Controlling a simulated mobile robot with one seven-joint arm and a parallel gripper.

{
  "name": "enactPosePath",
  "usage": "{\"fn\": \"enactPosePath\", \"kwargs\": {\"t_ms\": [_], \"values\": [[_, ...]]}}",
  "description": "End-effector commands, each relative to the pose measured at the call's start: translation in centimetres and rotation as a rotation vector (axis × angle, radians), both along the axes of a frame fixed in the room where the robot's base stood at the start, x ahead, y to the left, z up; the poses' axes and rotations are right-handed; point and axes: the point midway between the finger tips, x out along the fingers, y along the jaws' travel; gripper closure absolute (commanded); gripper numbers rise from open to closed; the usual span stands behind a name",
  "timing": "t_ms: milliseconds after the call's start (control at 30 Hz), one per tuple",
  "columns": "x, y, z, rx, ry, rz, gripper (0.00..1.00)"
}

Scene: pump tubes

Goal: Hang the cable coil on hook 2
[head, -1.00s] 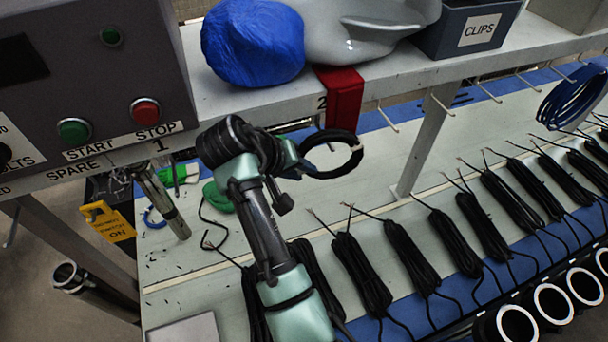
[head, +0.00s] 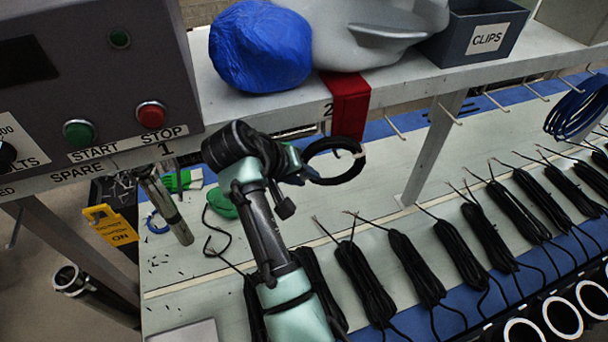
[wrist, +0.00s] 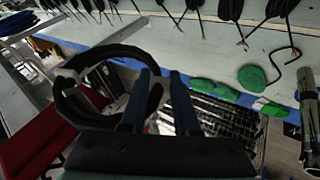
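The black cable coil (head: 345,180) is a ring with a pale tie at its upper right. My gripper (head: 300,166) is shut on its left side and holds it in the air, just below the shelf edge. In the wrist view the coil (wrist: 63,98) loops left of my gripper's blue fingers (wrist: 160,98). The label 2 (head: 328,110) is on the shelf edge above the coil. A red cloth (head: 349,104) hangs beside the label, its lower end close above the coil. Hook 2 itself cannot be made out near the cloth and arm.
A control box (head: 95,75) stands left on the shelf. A blue bundle (head: 260,48) and a CLIPS bin (head: 475,30) are also on it. Empty hooks (head: 396,126) run along the edge to the right. A blue coil (head: 578,110) hangs far right. Black cable bundles (head: 365,282) lie below.

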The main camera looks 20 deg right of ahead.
Motion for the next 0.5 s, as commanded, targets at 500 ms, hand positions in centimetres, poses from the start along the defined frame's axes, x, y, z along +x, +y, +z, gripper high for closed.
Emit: {"fn": "enactPosePath", "kwargs": {"t_ms": [500], "values": [[-0.04, 0.10, 0.03, 0.001, 0.000, 0.000, 0.36]]}}
